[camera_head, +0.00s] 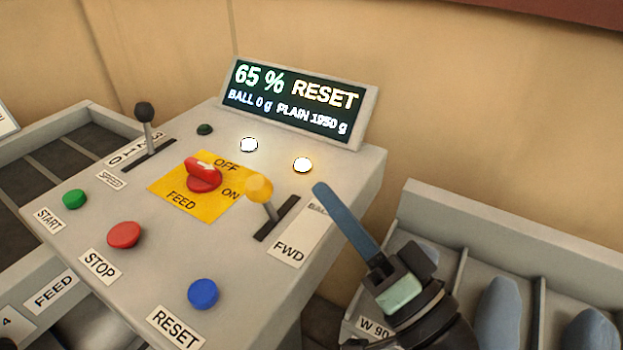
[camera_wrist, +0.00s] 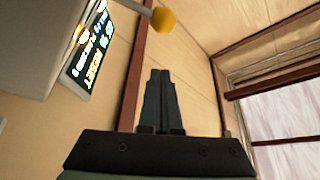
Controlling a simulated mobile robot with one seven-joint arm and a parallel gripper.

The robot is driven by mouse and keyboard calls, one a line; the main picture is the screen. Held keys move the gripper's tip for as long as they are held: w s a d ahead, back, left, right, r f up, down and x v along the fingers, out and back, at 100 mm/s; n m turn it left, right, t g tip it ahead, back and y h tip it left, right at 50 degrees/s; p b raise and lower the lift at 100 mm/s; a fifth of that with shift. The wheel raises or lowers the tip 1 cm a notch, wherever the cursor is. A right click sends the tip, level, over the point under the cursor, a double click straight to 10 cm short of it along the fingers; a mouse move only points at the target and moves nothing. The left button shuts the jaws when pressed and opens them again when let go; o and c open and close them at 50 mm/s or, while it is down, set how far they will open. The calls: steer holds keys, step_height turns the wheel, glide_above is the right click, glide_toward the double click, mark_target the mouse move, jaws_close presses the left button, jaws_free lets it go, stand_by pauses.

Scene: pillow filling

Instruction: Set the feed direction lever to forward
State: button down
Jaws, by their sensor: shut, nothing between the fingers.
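The feed direction lever has a yellow ball knob (camera_head: 259,188) on a grey stem. The stem rises from near the middle of a dark slot (camera_head: 277,218) in the panel top. The label FWD (camera_head: 288,250) is beside the slot's near end, and a partly hidden label starting "BAC" (camera_head: 316,209) is by its far end. My gripper (camera_head: 319,188) is shut and empty, to the right of the knob and apart from it. In the wrist view, my shut fingers (camera_wrist: 160,74) point past the yellow knob (camera_wrist: 163,20), which is near the top edge.
A red FEED switch (camera_head: 203,174), a black-knobbed speed lever (camera_head: 145,113) and a blue RESET button (camera_head: 203,293) share the panel. The screen (camera_head: 297,98) behind reads "65 % RESET". A grey divided bin (camera_head: 445,213) stands at right.

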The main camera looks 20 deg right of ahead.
steer(key=v, duration=0.2)
steer(key=shift+s+d, duration=0.2)
steer(key=shift+s, duration=0.1)
steer(key=shift+d, duration=0.1)
